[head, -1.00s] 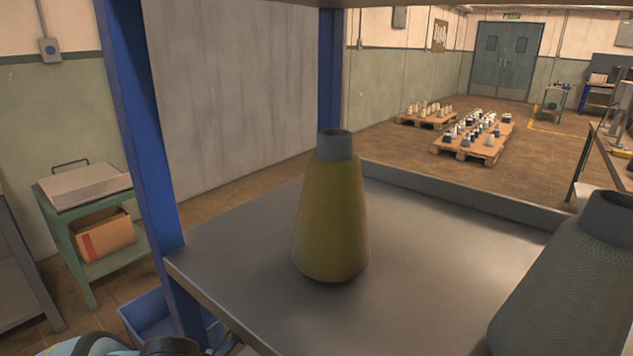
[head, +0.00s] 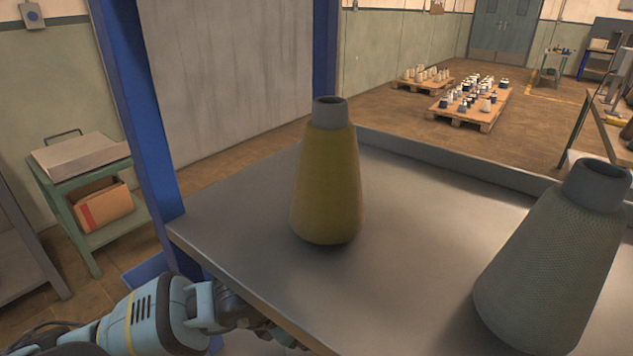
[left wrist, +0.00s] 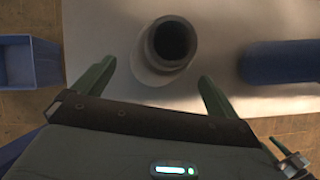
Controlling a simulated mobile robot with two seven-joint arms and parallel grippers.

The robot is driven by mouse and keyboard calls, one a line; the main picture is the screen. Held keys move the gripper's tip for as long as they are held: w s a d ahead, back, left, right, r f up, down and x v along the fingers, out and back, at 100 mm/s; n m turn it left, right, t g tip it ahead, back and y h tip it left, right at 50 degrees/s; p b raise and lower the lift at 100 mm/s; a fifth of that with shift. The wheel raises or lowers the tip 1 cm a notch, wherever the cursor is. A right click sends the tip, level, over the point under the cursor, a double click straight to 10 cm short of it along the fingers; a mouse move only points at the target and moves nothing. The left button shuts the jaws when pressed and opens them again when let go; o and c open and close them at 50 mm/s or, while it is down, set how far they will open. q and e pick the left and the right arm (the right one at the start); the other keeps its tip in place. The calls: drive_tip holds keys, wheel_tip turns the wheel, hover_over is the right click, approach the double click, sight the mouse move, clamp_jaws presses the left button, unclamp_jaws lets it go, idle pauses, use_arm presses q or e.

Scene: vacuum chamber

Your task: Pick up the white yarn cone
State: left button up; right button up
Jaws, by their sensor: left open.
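In the left wrist view a pale, whitish-grey yarn cone (left wrist: 160,72) with a dark open grey tube top stands on a light grey surface. My left gripper (left wrist: 157,86) is open, its two green fingers spread on the near side of the cone, empty. In the head view my left arm comes in low at the left, and its gripper end is partly hidden at the shelf's front edge. A yellow-olive cone (head: 327,190) and a grey-green cone (head: 550,270) stand on the shelf there; neither looks plainly white. My right gripper is not in view.
The grey metal shelf (head: 410,225) has blue posts (head: 140,100) and a raised back lip. A blue bin (left wrist: 28,62) is left of the cone, and a blue rounded part (left wrist: 283,62) is close on its right. A green cart (head: 80,190) stands at left.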

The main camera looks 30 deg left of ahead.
use_arm(q)
drive_tip(key=shift+w+d+f, duration=0.25)
drive_tip(key=shift+w+f, duration=0.3)
drive_tip(key=shift+f, duration=0.05)
drive_tip(key=c, duration=1.8)
drive_tip(key=shift+w+r, duration=0.1)
drive_tip(key=shift+c, duration=0.2)
